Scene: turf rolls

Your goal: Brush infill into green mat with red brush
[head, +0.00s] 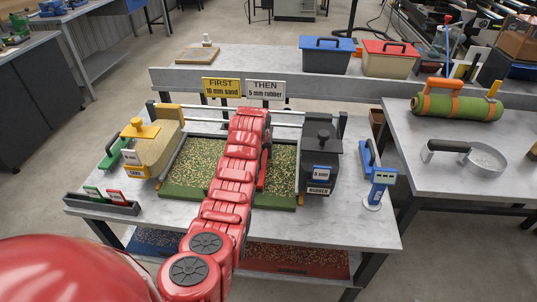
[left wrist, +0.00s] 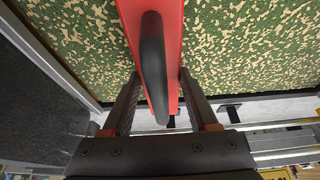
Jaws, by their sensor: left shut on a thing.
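The green mat (head: 200,158) lies on the middle table with tan infill speckled over it, and it fills the top of the left wrist view (left wrist: 240,45). The red brush (head: 262,170) stands on or just over the mat, partly hidden by my red left arm. In the left wrist view the brush (left wrist: 174,35) is a long red bar with a black handle (left wrist: 153,60). My left gripper (left wrist: 161,76) has its fingers on both sides of the handle, shut on it. Bristles and exact contact with the mat are hidden. My right gripper is out of view.
A sand hopper (head: 150,150) stands left of the mat and a rubber hopper (head: 320,160) right of it. A green roll (head: 455,105) and a round pan (head: 486,158) lie on the right table.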

